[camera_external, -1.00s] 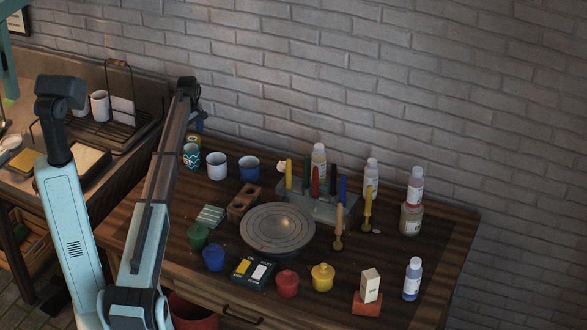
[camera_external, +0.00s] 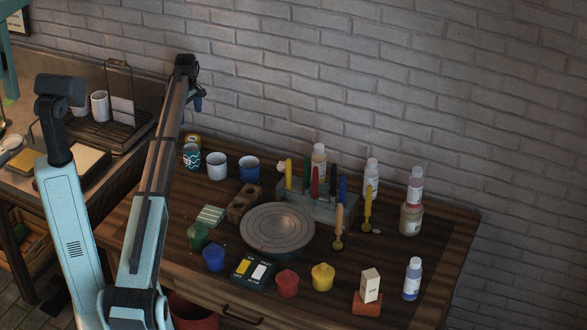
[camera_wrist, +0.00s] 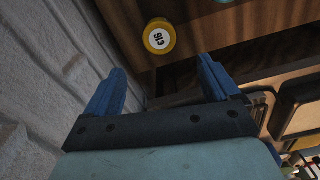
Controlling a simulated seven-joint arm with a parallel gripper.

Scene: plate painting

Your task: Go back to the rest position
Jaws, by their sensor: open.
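My gripper (camera_wrist: 160,70) is open and empty, with its two blue fingers spread apart in the wrist view. In the external view my gripper (camera_external: 199,101) hangs in the air above the table's far left corner, near the brick wall. A small yellow-rimmed round container (camera_wrist: 159,37) with dark digits on its white top stands below and ahead of the fingers, apart from them.
The grey turntable (camera_external: 278,231) sits mid-table. A white cup (camera_external: 216,166), a blue cup (camera_external: 249,168), a brush holder (camera_external: 320,206), several paint pots and bottles stand around it. The brick wall (camera_external: 400,80) runs close behind. A side counter with a rack (camera_external: 95,125) is at left.

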